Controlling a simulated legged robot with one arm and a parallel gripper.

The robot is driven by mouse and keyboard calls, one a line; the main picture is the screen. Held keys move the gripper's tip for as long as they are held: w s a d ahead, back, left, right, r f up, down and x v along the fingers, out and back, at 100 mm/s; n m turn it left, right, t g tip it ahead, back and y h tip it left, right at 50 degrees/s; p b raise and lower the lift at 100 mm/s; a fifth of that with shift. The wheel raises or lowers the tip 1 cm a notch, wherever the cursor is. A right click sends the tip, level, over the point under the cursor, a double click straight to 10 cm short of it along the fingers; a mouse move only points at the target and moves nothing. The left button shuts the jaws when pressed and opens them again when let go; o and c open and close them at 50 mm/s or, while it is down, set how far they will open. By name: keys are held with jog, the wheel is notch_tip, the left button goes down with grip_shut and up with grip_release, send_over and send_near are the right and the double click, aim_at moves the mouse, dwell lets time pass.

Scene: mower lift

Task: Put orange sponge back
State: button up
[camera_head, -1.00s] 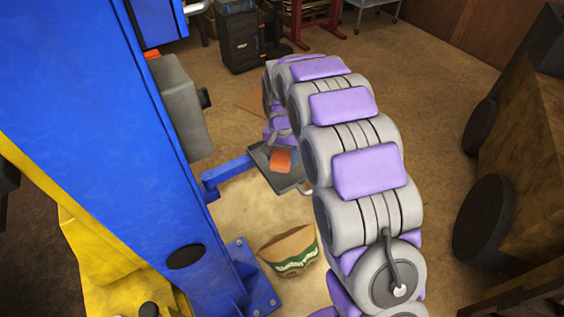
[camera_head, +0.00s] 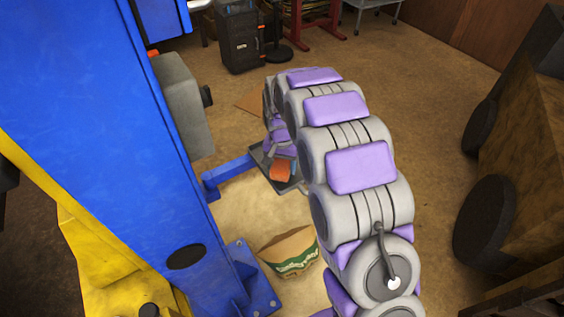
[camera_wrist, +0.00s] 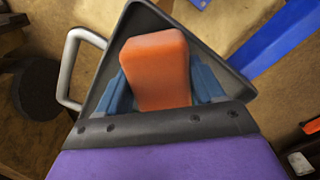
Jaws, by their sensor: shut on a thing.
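An orange sponge (camera_head: 281,170) is held by my gripper at the small dark grey tray (camera_head: 259,160) on the blue lift arm. In the wrist view the sponge (camera_wrist: 156,68) stands between the blue fingers of my gripper (camera_wrist: 161,88), which are shut on it. The tray (camera_wrist: 112,78) lies behind and around the sponge in that view. I cannot tell whether the sponge touches the tray floor. My arm hides part of the tray in the head view.
The blue lift column (camera_head: 90,120) stands close on the left, with a blue arm (camera_head: 229,174) reaching to the tray. A metal handle (camera_wrist: 72,68) sticks out from the tray's side. A cardboard box or bag (camera_head: 290,252) lies on the floor below.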

aim_at(282, 163)
jog(key=o, duration=0.9)
jog(key=shift+c, duration=0.2)
jog(key=o, duration=0.3)
jog(key=shift+d, duration=0.1)
jog(key=shift+o, duration=0.2)
jog(key=shift+r, duration=0.15)
notch_tip(282, 163, up, 13)
jog(key=p, duration=0.2)
jog(key=s+d+r, duration=0.3)
jog(key=s+d, duration=0.2)
jog(key=s, duration=0.4)
jog(key=s+d+r+n+g, duration=0.15)
jog(key=s+d, duration=0.25)
jog(key=s, duration=0.4)
jog(key=s+d+r, duration=0.3)
jog(key=s+d, duration=0.2)
jog(key=s, duration=0.4)
jog(key=s+d+f, duration=0.2)
jog(key=s, duration=1.1)
jog(key=shift+s+d+n, duration=0.15)
jog(key=shift+s+n, duration=0.2)
